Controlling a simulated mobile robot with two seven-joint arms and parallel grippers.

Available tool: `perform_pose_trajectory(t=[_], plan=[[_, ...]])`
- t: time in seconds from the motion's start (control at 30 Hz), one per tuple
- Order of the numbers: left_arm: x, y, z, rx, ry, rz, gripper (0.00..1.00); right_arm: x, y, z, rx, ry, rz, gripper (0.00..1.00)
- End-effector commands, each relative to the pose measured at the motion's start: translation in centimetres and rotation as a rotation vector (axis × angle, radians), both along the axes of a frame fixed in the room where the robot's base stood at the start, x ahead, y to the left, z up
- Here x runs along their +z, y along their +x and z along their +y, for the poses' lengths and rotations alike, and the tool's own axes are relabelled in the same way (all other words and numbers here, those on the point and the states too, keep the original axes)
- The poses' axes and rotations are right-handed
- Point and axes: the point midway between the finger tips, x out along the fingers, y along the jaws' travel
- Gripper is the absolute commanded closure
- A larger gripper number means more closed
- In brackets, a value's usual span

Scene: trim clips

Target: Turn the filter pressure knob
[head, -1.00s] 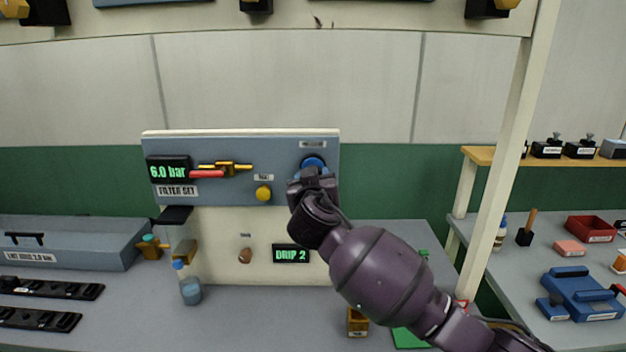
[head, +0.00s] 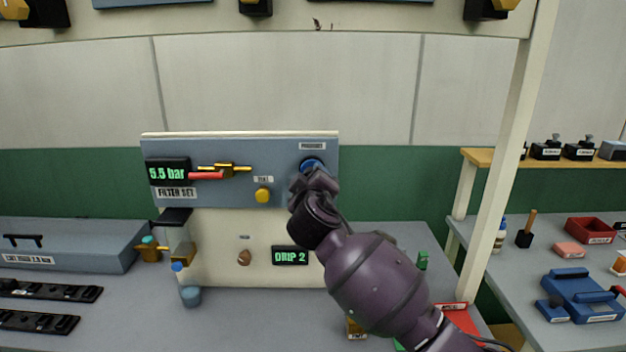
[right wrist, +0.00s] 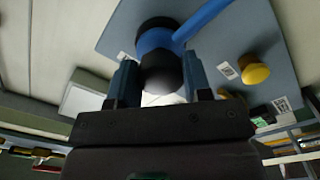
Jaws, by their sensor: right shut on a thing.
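The blue pressure knob (head: 312,164) is at the upper right of the filter panel (head: 225,150), under a small label, mostly hidden by my right gripper (head: 313,178) in the head view. In the right wrist view the knob (right wrist: 154,39) has a dark round middle and a blue bar reaching up to the right. My right gripper (right wrist: 160,75) has a finger on each side of it and is shut on it. The display (head: 168,172) reads 5.5 bar, above a "FILTER SET" label. My left gripper is not in view.
A yellow button (head: 262,195) sits left of the knob, and a red-handled brass valve (head: 222,171) further left. A "DRIP 2" display (head: 290,255) is below. A blue-capped bottle (head: 191,294) stands at the panel's lower left. A side table holds a red bin (head: 590,230).

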Motion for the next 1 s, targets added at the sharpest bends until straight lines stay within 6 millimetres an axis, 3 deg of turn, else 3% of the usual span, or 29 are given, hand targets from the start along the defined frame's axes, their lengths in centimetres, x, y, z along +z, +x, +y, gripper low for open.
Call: perform_pose_trajectory(t=[1.0], plan=[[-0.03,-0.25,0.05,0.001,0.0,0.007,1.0,0.18,0.0,-0.05,0.001,-0.902,0.001,0.78]])
